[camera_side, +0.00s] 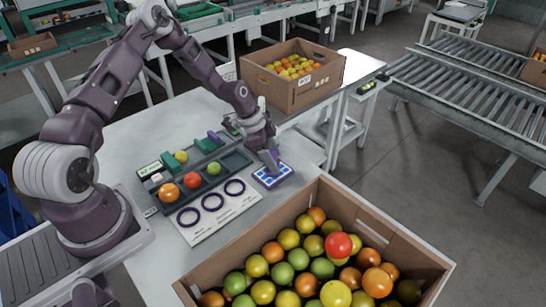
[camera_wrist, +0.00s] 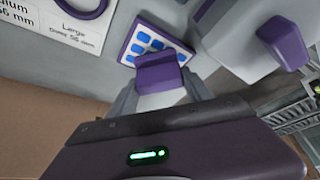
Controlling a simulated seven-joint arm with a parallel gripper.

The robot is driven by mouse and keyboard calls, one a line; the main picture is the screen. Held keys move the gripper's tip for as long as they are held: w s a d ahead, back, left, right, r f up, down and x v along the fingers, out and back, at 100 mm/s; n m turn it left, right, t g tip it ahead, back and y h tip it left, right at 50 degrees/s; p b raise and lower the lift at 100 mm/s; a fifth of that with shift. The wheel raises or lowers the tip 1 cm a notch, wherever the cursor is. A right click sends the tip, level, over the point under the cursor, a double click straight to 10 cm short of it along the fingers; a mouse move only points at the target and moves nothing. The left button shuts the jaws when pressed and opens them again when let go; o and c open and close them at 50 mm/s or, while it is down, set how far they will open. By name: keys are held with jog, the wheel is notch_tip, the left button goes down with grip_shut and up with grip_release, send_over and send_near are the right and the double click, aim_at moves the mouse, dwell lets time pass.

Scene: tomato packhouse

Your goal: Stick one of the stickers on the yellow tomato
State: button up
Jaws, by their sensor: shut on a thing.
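The yellow tomato (camera_side: 181,156) sits at the back of the sorting area, behind the orange, red and green tomatoes. The sticker sheet (camera_side: 271,175) lies flat on the table, white with a dark border and several blue stickers. It also shows in the wrist view (camera_wrist: 136,33). My gripper (camera_side: 271,163) points down at the sheet's back edge. In the wrist view its purple fingertips (camera_wrist: 158,74) are together over the sheet's near part and cover some of it. My gripper is shut on a sticker, which the fingertips hide.
A white size card (camera_side: 207,222) with purple rings lies left of the sheet. A large tomato carton (camera_side: 390,232) stands in front; another carton (camera_side: 305,92) stands behind.

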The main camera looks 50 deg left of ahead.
jog(key=shift+f, duration=0.55)
dwell(1.0)
jog(key=shift+r, duration=3.6)
notch_tip(320, 180, up, 9)
jog(key=s+a+n+y, duration=0.3)
jog(key=s+a+n, duration=0.6)
jog(key=a, duration=0.3)
jog(key=s+a+n+y, duration=0.3)
jog(key=s+a+n, duration=0.65)
jog(key=a, duration=0.25)
jog(key=shift+m, duration=0.25)
jog(key=shift+s+f, duration=0.15)
jog(key=shift+f, duration=5.6)
jog(key=shift+f, duration=0.55)
